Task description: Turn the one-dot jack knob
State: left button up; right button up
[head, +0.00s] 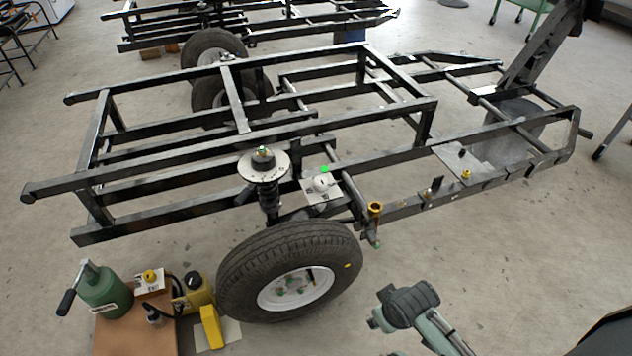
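A green bottle jack (101,290) with a dark handle stands at the lower left on a brown board. Next to it, a yellow knob (150,275) sits on a white marked plate (149,285). A second yellow part (196,284) with a dark top stands just to the right. The dot marks are too small to read, so I cannot tell which knob has one dot. My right gripper (398,305) is at the bottom, right of the wheel, well apart from the jack and knobs. Its fingers are not clear. My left gripper is out of view.
A black frame (180,208) spans the middle, with a tyred wheel (290,270) between my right gripper and the jack. A yellow block (211,327) lies by the board (120,335). A strut (264,170) stands above the wheel. The floor at lower right is mostly clear.

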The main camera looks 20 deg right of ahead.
aim_at(192, 279)
jog(key=k+j, duration=0.1)
jog(key=j, duration=0.25)
jog(key=j+z, duration=0.15)
jog(key=j, duration=0.2)
jog(key=k+j, duration=0.15)
jog(key=j, duration=0.15)
jog(key=j+z, duration=0.2)
jog(key=j, duration=0.25)
jog(key=k+j+z, duration=0.2)
jog(key=j, duration=0.25)
jog(key=j+z, duration=0.15)
jog(key=j, duration=0.3)
jog(key=k+j+z, duration=0.2)
jog(key=j, duration=0.2)
jog(key=k+j+z, duration=0.2)
jog(key=j, duration=0.25)
jog(key=j+z, duration=0.25)
jog(key=j, duration=0.3)
jog(key=k+j+z, duration=0.3)
jog(key=j, duration=0.2)
jog(key=i+j+z, duration=0.15)
jog(key=j, duration=0.25)
jog(key=i+j+z, duration=0.15)
jog(key=j, duration=0.25)
jog(key=i+j+z, duration=0.1)
jog(key=j, duration=0.35)
jog(key=i+l, duration=0.05)
